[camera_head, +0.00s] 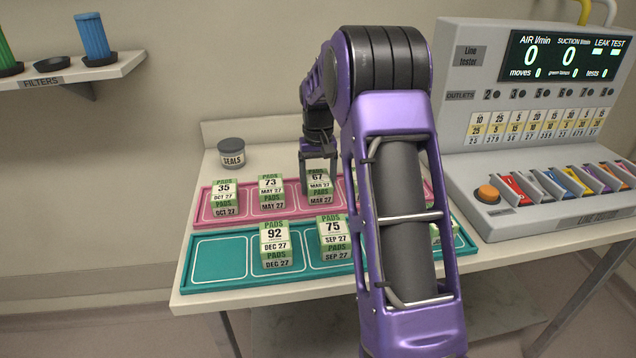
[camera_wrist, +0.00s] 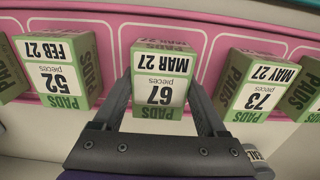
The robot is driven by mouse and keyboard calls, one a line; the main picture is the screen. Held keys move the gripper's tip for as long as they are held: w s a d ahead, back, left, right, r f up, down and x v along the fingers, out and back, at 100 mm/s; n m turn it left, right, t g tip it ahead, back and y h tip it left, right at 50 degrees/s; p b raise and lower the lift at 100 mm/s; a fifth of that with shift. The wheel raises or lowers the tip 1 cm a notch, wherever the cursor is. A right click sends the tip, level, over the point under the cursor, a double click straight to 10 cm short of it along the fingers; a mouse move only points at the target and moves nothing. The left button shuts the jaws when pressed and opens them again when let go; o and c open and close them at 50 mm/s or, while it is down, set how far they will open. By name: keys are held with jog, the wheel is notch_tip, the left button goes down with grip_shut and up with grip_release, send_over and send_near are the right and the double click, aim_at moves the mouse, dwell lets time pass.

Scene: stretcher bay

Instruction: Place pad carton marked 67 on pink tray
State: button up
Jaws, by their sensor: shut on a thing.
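The pad carton marked 67 (camera_head: 319,188) is white and green and upright. It also shows in the wrist view (camera_wrist: 160,85), between the two fingers. My gripper (camera_head: 319,172) is shut on it from above. The carton is in the pink tray (camera_head: 246,217), in the slot between the cartons marked 73 (camera_head: 271,191) and 52 (camera_wrist: 62,75). It looks level with its neighbours; whether its base touches the tray floor I cannot tell. My arm hides the pink tray's right part in the head view.
Carton 35 (camera_head: 224,197) stands at the pink tray's left. The teal tray (camera_head: 219,260) in front holds cartons 92 (camera_head: 275,245) and 75 (camera_head: 334,240); its leftmost slot is empty. A seals jar (camera_head: 232,154) stands behind. The line tester (camera_head: 530,130) is at right.

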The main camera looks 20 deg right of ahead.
aim_at(318, 178)
jog(key=o, duration=1.5)
jog(key=shift+f, duration=0.1)
notch_tip(318, 178, up, 12)
jog(key=p, duration=0.1)
jog(key=shift+p, duration=0.4)
